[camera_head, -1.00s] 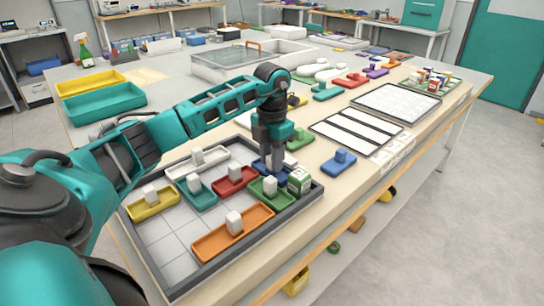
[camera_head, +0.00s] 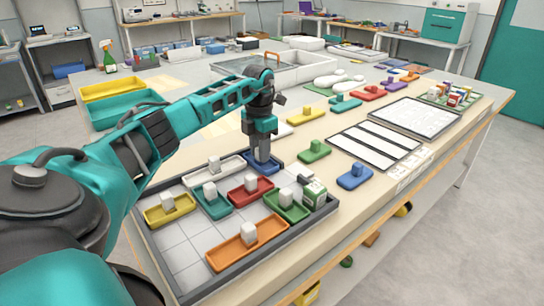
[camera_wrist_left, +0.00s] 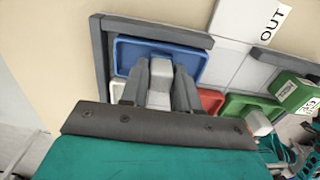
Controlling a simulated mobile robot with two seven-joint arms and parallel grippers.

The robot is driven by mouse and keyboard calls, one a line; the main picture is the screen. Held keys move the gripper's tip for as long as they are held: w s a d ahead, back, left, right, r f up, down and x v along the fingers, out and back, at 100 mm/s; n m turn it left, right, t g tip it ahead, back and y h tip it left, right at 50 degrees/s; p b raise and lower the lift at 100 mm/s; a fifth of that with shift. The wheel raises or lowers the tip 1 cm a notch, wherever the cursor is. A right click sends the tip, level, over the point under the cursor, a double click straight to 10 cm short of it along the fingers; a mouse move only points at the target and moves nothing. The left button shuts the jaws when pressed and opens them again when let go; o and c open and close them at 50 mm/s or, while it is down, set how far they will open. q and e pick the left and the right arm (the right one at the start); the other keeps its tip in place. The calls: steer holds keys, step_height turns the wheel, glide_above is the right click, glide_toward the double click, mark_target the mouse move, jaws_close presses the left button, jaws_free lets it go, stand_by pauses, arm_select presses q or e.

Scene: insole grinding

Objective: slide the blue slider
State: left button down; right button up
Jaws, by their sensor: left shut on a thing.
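The blue slider (camera_head: 260,168) is a shallow blue block with a pale upright knob. It sits in the far corner of the grey-walled tray (camera_head: 180,296), beside the white slider (camera_head: 215,170) and behind the red slider (camera_head: 250,192). My left gripper (camera_head: 263,158) points down and is shut on its knob. In the left wrist view the fingers (camera_wrist_left: 158,98) clasp the knob on both sides, and the blue slider (camera_wrist_left: 190,60) lies close along the tray's walls. My right gripper is not in view.
The green slider (camera_head: 285,210) stands at the right with a green-and-white container (camera_head: 315,194) beside it. Teal (camera_head: 210,205), yellow (camera_head: 170,212) and orange (camera_head: 246,246) sliders share the tray. Bare tiles lie between the blue and green sliders, near an OUT label (camera_wrist_left: 270,22).

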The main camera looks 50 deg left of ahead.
arm_select(q)
steer(key=shift+a+r, duration=0.15)
steer(key=shift+a, duration=0.4)
steer(key=c, duration=0.9)
jaws_free()
steer(key=shift+w+a, duration=0.1)
step_height(320, 180, up, 13)
steer(key=shift+f+p, duration=0.1)
steer(key=shift+p, duration=0.6)
